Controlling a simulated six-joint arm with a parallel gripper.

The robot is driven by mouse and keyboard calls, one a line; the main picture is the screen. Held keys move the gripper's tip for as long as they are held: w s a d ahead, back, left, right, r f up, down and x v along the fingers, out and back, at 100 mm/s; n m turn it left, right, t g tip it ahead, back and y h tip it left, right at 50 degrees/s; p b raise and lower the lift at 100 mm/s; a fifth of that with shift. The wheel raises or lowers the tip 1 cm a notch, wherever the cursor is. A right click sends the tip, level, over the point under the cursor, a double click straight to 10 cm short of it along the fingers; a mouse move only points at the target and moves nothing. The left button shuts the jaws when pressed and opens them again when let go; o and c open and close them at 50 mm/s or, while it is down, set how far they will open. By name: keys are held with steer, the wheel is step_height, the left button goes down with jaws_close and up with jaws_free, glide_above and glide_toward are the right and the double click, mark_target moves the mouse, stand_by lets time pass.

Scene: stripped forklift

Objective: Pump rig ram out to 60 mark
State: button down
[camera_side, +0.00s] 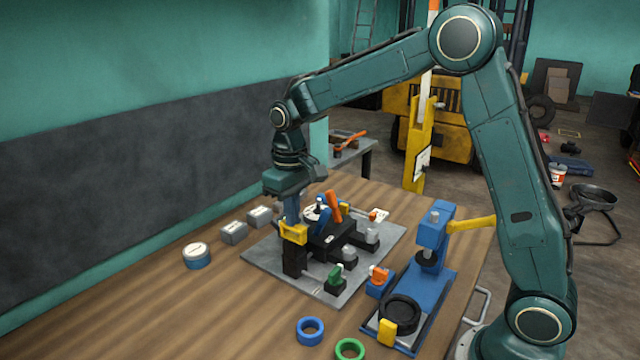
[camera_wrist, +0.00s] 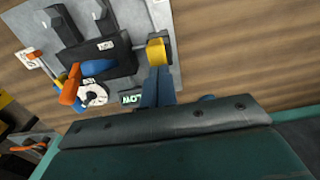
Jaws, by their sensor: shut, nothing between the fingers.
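The rig is a grey plate (camera_side: 265,262) carrying black blocks (camera_side: 330,238), an orange lever (camera_side: 333,206), a blue part beside it (camera_side: 323,222) and a white round dial (camera_side: 314,212). In the wrist view the orange lever (camera_wrist: 70,86), blue part (camera_wrist: 98,67) and dial (camera_wrist: 95,95) sit together. A yellow piece (camera_side: 293,233) tops a black post at the plate's near left. My gripper (camera_side: 291,218) points down with shut, empty fingers at that yellow piece, which also shows in the wrist view (camera_wrist: 156,52). I cannot tell whether they touch. The ram's scale and 60 mark are not readable.
A blue press (camera_side: 432,272) with a yellow lever is right. Blue (camera_side: 310,331) and green (camera_side: 349,349) rings lie in front.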

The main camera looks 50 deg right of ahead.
steer(key=shift+f, duration=0.3)
steer(key=shift+r, duration=1.25)
steer(key=shift+r, duration=0.15)
steer(key=shift+r, duration=2.3)
steer(key=shift+s+r, duration=0.1)
